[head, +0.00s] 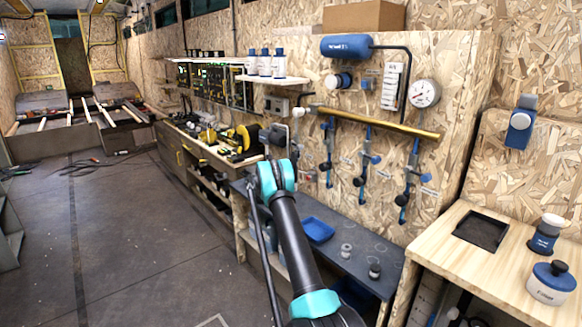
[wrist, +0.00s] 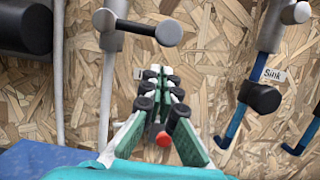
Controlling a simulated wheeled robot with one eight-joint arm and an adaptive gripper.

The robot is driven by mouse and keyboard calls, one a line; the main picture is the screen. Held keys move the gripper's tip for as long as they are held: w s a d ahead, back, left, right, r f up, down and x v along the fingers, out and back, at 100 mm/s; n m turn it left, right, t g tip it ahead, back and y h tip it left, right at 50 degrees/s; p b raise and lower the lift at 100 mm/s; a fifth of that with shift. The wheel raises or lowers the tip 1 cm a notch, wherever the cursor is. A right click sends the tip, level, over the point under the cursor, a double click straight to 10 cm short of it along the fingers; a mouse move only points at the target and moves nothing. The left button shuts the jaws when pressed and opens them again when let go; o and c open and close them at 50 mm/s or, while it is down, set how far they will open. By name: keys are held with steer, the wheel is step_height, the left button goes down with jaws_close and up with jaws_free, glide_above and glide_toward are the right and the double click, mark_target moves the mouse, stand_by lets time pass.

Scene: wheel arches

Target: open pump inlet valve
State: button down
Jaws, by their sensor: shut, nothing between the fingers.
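A grey valve (wrist: 104,20) on a vertical pipe shows at the top of the wrist view. Its short dark lever points right and ends in a round grey knob (wrist: 168,32). It is likely the pump inlet valve, but no readable label confirms this. My gripper (wrist: 160,72) is shut and empty, with its green fingers just below the knob and seemingly apart from it. A small white label (wrist: 138,73) is partly hidden behind the fingers.
A dark cylinder (wrist: 25,28) is at the wrist view's upper left. The head view shows the brass manifold (head: 375,122), a dark bench with a blue tray (head: 318,230), and open floor (head: 120,240) left.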

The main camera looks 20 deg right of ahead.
steer(key=shift+d+r, duration=0.15)
steer(key=shift+r, duration=0.7)
steer(key=shift+s+r+n, duration=0.2)
steer(key=shift+r+n, duration=0.25)
steer(key=shift+n, duration=0.35)
steer(key=shift+s+d+r+n+t+y, duration=0.1)
steer(key=shift+r+n+t+y, duration=0.15)
steer(key=shift+r+n+t, duration=0.45)
steer(key=shift+s+d+r+n+t+y, duration=0.1)
steer(key=shift+r+n+y, duration=0.2)
steer(key=shift+n, duration=0.8)
step_height(320, 180, up, 7)
steer(key=n+t+y, duration=0.1)
steer(key=n, duration=0.5)
glide_above(298, 149)
steer(key=w+a, duration=0.2)
steer(key=shift+w+a+r, duration=0.2)
steer(key=shift+w+r, duration=0.15)
steer(key=shift+w, duration=0.2)
steer(key=shift+w+a+r, duration=0.15)
steer(key=shift+w+r, duration=0.2)
steer(key=shift+w, duration=0.2)
